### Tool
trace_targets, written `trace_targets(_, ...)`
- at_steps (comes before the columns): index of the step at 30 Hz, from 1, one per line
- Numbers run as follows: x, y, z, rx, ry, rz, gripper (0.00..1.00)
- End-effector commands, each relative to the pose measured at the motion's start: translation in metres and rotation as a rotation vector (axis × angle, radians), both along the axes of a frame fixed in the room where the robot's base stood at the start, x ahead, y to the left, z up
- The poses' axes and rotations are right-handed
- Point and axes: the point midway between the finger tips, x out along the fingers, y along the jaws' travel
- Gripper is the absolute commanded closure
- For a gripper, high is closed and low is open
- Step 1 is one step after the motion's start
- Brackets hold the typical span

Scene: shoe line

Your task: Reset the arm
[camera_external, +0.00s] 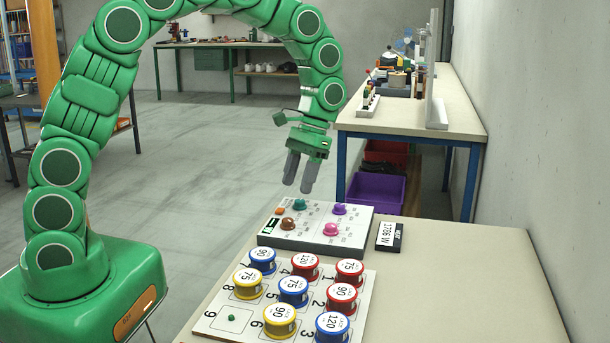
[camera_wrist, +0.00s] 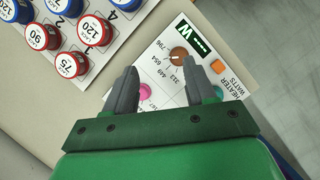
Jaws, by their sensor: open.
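My green arm arches up from its base at the left and hangs down over the near table. My gripper (camera_external: 300,172) has grey fingers. It points down above the back of the heater panel (camera_external: 268,242), clear of it. In the wrist view my gripper (camera_wrist: 158,92) shows its two fingers spread apart with nothing between them. Beneath it the panel shows a brown knob (camera_wrist: 179,55), an orange button (camera_wrist: 217,66) and a partly hidden pink knob (camera_wrist: 145,91).
Another table (camera_external: 425,118) with items stands behind, with a purple bin (camera_external: 376,190) below.

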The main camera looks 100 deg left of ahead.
Motion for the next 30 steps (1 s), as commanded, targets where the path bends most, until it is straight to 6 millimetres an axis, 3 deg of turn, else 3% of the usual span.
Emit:
trace_targets(3, 0.005, -0.035, 0.020, 0.009, -0.017, -0.073, 0.45)
trace_targets(14, -0.001, -0.131, 0.064, 0.033, -0.057, -0.278, 0.45)
trace_targets(23, -0.026, -0.202, 0.092, 0.052, -0.088, -0.438, 0.45)
trace_targets(30, -0.056, -0.252, 0.106, 0.068, -0.108, -0.561, 0.45)
